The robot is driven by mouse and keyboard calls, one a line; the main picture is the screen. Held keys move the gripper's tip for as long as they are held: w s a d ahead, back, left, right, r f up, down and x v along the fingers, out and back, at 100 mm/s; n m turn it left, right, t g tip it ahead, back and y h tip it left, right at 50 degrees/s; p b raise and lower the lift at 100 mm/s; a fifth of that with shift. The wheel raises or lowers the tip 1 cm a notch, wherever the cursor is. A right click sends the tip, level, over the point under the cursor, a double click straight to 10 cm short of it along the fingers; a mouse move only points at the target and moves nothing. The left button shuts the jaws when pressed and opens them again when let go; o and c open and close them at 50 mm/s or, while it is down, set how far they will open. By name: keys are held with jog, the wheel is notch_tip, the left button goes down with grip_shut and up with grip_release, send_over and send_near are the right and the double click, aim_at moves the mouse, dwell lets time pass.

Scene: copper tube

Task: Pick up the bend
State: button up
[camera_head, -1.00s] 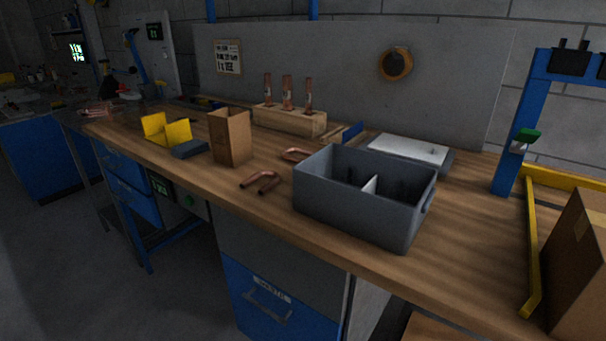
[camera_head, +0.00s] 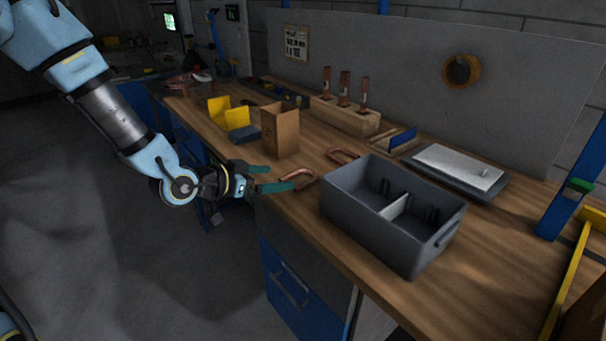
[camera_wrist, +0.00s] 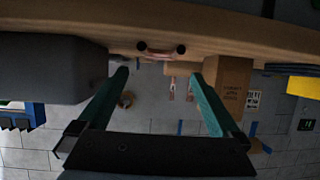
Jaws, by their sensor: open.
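A copper U-shaped bend (camera_head: 300,178) lies on the wooden bench near its front edge, between the cardboard box and the grey bin. In the wrist view its two dark open ends face me, and the copper bend (camera_wrist: 161,52) shows between and beyond the fingers. A second copper bend (camera_head: 343,155) lies farther back, close to the grey bin. My gripper (camera_head: 285,178) is open and empty, with its green fingers reaching over the bench edge at the near bend. In the wrist view my gripper (camera_wrist: 160,80) has its fingers wide apart.
The grey divided bin (camera_head: 365,215) stands right of the bend. A brown cardboard box (camera_head: 281,130) stands behind left, with a yellow holder (camera_head: 236,118) beyond. A wooden block (camera_head: 340,117) holds upright copper tubes at the back. Bare wood (camera_head: 480,250) lies right of the bin.

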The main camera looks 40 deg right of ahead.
aim_at(305, 175)
jog(key=x, duration=0.3)
jog(key=shift+w+p, duration=0.1)
jog(key=shift+p, duration=0.25)
jog(key=shift+d+f+p, duration=0.1)
jog(key=shift+d+p, duration=0.35)
jog(key=shift+d, duration=0.1)
jog(key=p+x, duration=0.2)
jog(key=x, duration=0.1)
jog(key=shift+d+f, duration=0.1)
jog(key=shift+d, duration=0.05)
jog(key=shift+d+f, duration=0.3)
jog(key=c, duration=1.1)
jog(key=shift+r, duration=0.15)
